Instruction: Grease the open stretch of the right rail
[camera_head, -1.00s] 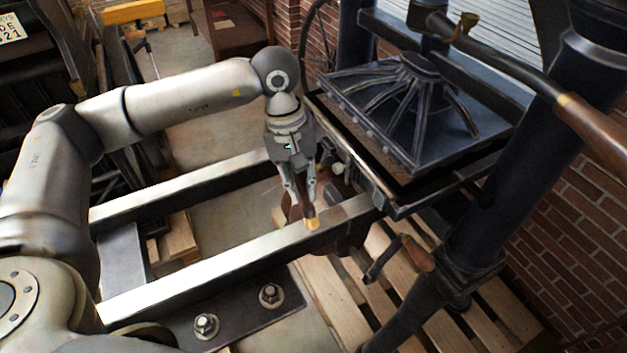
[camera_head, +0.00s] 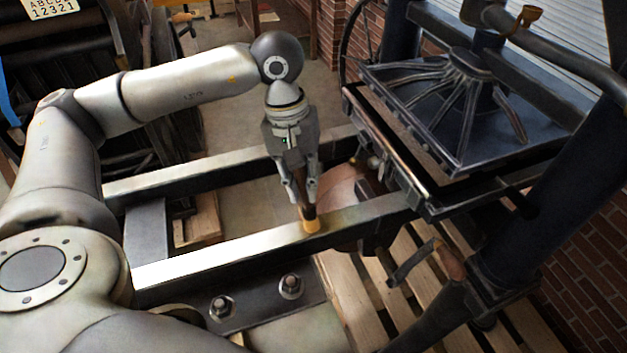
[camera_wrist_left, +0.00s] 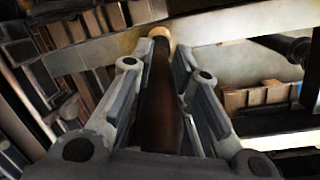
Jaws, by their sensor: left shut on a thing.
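My left gripper (camera_head: 304,190) is shut on a brush with a dark brown handle (camera_wrist_left: 160,105) and a yellowish tip (camera_head: 312,226). The brush points down, and its tip appears to touch the top of the nearer rail (camera_head: 220,250). This rail is bright at left and a duller tan-grey from the brush to the press; I cannot tell if that is grease. The farther rail (camera_head: 200,176) runs parallel behind it. In the left wrist view the brush tip (camera_wrist_left: 160,33) lies over a pale rail (camera_wrist_left: 220,25). My right gripper is not in view.
The dark press bed and platen (camera_head: 450,120) stand over the rails' right end. A crank with a wooden grip (camera_head: 450,262) sticks out below. Two bolts (camera_head: 291,287) sit on a plate before the nearer rail. A wooden pallet (camera_head: 350,300) lies below.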

